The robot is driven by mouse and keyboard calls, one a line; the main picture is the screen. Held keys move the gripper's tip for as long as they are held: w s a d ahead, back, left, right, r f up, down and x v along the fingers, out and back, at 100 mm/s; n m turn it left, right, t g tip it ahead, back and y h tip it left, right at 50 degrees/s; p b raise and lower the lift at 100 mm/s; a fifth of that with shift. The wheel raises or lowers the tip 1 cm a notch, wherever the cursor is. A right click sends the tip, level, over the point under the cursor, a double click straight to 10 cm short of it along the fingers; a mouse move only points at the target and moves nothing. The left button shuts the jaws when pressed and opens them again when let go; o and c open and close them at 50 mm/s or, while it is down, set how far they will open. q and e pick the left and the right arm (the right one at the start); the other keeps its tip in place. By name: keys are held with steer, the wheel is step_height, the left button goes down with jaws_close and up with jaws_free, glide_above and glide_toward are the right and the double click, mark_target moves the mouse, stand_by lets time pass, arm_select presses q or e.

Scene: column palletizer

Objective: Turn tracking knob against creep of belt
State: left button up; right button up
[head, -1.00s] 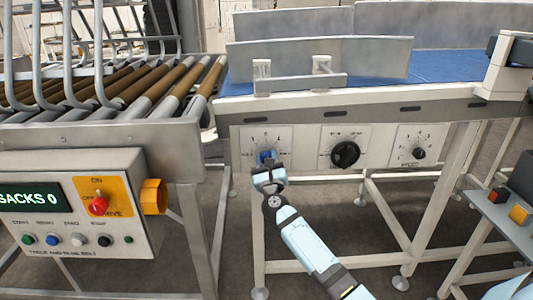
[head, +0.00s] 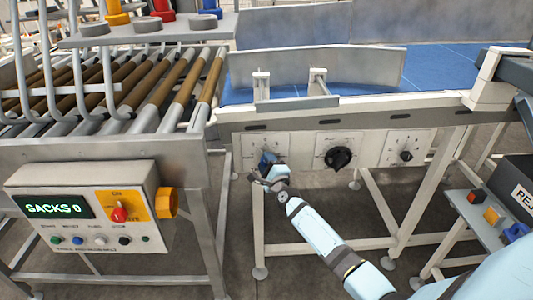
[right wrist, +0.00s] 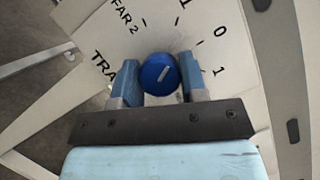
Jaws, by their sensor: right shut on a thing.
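The blue tracking knob (head: 267,158) sits on the left white dial plate (head: 249,149) of the conveyor's front rail. My right gripper (head: 269,170) reaches it from below and is shut on it. In the right wrist view the knob (right wrist: 158,76) lies between the two blue fingers of the gripper (right wrist: 158,84). A pale pointer line on the knob slants up to the right. The plate (right wrist: 190,28) carries tick marks, 1, 0, 1, "FAR 2" and a cut-off "TRA". The blue belt (head: 435,66) runs above, behind metal guards. My left gripper is not in view.
Right of the tracking knob are a large black knob (head: 338,158) and a small black knob (head: 406,156). A control box (head: 90,210) reading "SACKS 0" stands left, below rollers (head: 150,88).

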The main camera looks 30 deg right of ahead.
steer(key=shift+r+n+y+p, duration=0.1)
steer(key=shift+n+y+p, duration=0.2)
steer(key=shift+n+p, duration=0.8)
steer(key=shift+g, duration=0.3)
steer(key=o, duration=0.9)
steer(key=s, duration=0.4)
steer(key=s+a, duration=0.1)
steer(key=s, duration=0.4)
steer(key=s+a+f+p, duration=0.1)
steer(key=s, duration=0.3)
steer(key=shift+s+a+f, duration=0.1)
steer(key=shift+s+a, duration=0.05)
steer(key=shift+s, duration=0.15)
